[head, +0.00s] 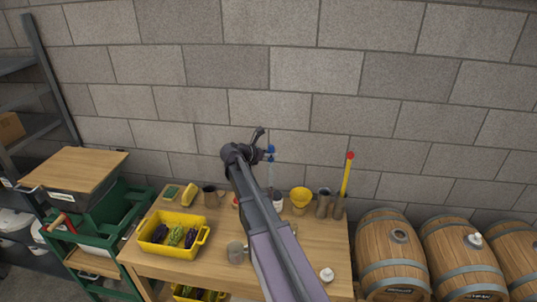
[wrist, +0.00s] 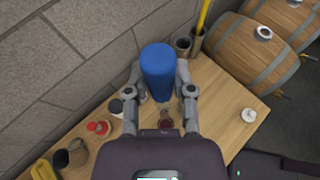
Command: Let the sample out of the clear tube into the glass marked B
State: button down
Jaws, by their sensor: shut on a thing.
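My gripper (wrist: 160,72) is shut on the blue bulb (wrist: 158,66) at the top of the clear tube. The tube is hidden behind the bulb in the wrist view. A small vessel with dark red contents (wrist: 165,123) shows just below the bulb in the wrist view. A small vessel with a white patch (head: 278,203) stands below the tube in the head view. No letter B is legible, and I cannot tell the tube's fill.
The wooden table (head: 200,266) carries a yellow crate of vegetables (head: 156,249), a metal mug (head: 236,252), a yellow funnel-like vessel (head: 300,197), dark jugs and a white knob-like item (head: 327,274). Barrels (head: 391,252) stand right. A block wall closes the back.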

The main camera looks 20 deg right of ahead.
aim_at(269, 180)
jog(key=shift+f+b, duration=1.8)
jog(key=shift+f, duration=0.3)
jog(key=shift+f+b, duration=0.35)
jog(key=shift+b, duration=0.25)
jog(key=shift+f+b, duration=1.75)
jog(key=shift+f, duration=0.3)
jog(key=shift+f+b, duration=1.4)
jog(key=shift+b, duration=0.3)
jog(key=shift+f+b, duration=0.5)
jog(key=shift+f, duration=0.05)
dwell(1.0)
